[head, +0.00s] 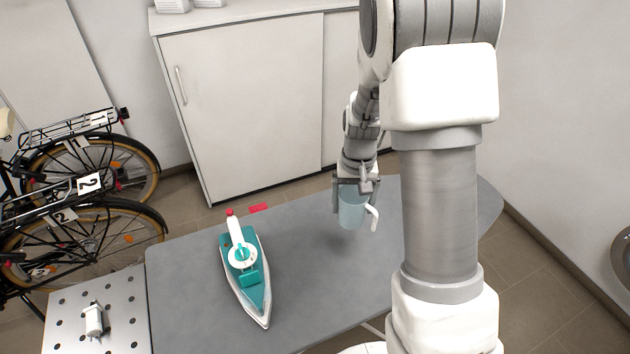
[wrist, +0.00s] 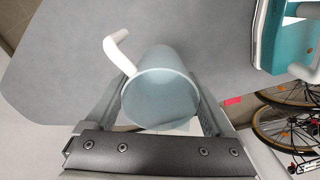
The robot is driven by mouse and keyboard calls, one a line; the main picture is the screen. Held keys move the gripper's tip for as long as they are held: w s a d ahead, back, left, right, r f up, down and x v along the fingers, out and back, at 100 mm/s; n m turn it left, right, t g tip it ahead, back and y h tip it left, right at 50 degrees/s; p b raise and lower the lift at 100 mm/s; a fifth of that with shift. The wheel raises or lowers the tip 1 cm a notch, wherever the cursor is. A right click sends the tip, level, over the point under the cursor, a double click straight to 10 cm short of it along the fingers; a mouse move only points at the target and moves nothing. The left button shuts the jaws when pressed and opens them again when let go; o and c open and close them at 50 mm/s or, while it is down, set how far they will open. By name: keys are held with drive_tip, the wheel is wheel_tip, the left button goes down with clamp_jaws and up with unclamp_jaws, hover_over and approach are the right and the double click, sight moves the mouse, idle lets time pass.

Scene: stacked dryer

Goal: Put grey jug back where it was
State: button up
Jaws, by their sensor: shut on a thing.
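The grey jug (head: 351,210) is a blue-grey cup-like vessel with a white handle, held upright at the far part of the ironing board (head: 310,270). My gripper (head: 355,184) is shut on it from above. In the wrist view the jug (wrist: 160,90) sits between the two fingers of my gripper (wrist: 160,110), with its handle pointing to the upper left. A shadow shows on the board beside the jug. I cannot tell whether its base touches the board.
A teal and white iron (head: 246,270) lies on the board left of the jug. A small red patch (head: 259,208) is near the board's far edge. A perforated metal plate (head: 125,315) holds a small white item (head: 93,320). Bicycles (head: 80,190) and a white cabinet (head: 250,100) stand beyond.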

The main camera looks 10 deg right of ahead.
drive_tip(key=d+f+m+b, duration=0.2)
drive_tip(key=d+m+b, duration=0.15)
drive_tip(key=d, duration=0.35)
drive_tip(key=shift+m, duration=0.25)
drive_tip(key=shift+w+a+f+p, duration=0.5)
drive_tip(key=shift+w+a+f, duration=0.7)
drive_tip(key=shift+a+f, duration=0.45)
drive_tip(key=shift+w+a+f+p, duration=0.5)
drive_tip(key=shift+w+a+f, duration=0.8)
drive_tip(key=shift+f, duration=0.55)
drive_tip(key=shift+w+a+f+p, duration=0.5)
drive_tip(key=shift+w+a+f, duration=0.6)
drive_tip(key=shift+a+f, duration=0.6)
drive_tip(key=shift+d+f, duration=0.1)
drive_tip(key=shift+f, duration=0.15)
drive_tip(key=o, duration=1.4)
